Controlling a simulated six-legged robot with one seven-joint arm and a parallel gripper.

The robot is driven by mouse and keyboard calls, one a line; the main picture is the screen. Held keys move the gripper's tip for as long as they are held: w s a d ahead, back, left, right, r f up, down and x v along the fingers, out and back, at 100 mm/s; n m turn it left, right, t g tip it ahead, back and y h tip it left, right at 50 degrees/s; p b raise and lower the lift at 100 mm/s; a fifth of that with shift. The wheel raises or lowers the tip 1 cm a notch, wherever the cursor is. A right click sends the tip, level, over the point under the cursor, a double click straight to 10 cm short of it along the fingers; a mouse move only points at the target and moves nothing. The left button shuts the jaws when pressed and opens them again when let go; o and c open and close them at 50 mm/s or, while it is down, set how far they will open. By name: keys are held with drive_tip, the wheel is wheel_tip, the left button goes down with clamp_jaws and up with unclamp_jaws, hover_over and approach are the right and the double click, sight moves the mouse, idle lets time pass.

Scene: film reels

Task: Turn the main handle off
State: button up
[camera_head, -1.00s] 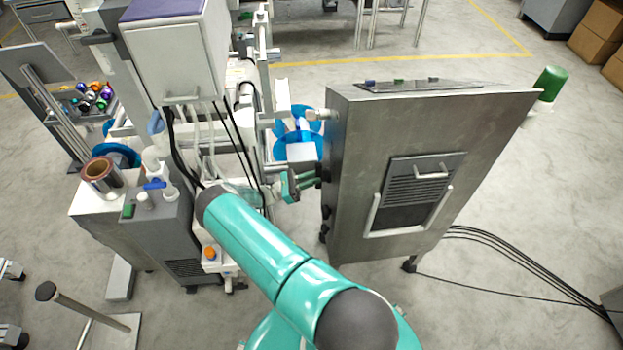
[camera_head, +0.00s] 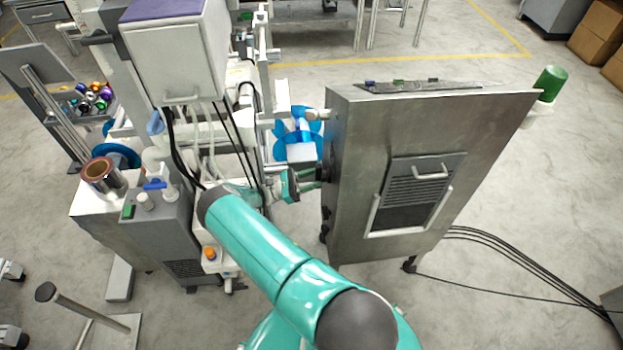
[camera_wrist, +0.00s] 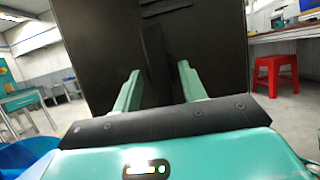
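A long dark bar, which looks like the main handle (camera_wrist: 153,50), stands roughly upright on a dark panel in the wrist view. My gripper (camera_wrist: 159,68) has its two teal fingers apart, one on each side of the bar. Gaps seem to show beside the bar, and I cannot tell whether either finger touches it. In the head view my gripper (camera_head: 310,186) is at the left side of the grey metal cabinet (camera_head: 430,125), with its fingertips close to that side. The handle itself is hidden from the head view.
A white and grey machine (camera_head: 178,60) with hanging black cables stands close on the left of my arm. Blue reels (camera_head: 298,140) are behind the gripper. Black cables (camera_head: 520,265) cross the floor at right. A red stool (camera_wrist: 275,72) shows in the wrist view.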

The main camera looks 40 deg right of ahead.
drive_tip(key=w+a+f, duration=0.2)
drive_tip(key=w+a, duration=0.7)
drive_tip(key=a, duration=0.4)
drive_tip(key=shift+w+a, duration=0.25)
drive_tip(key=shift+a, duration=0.1)
idle(0.5)
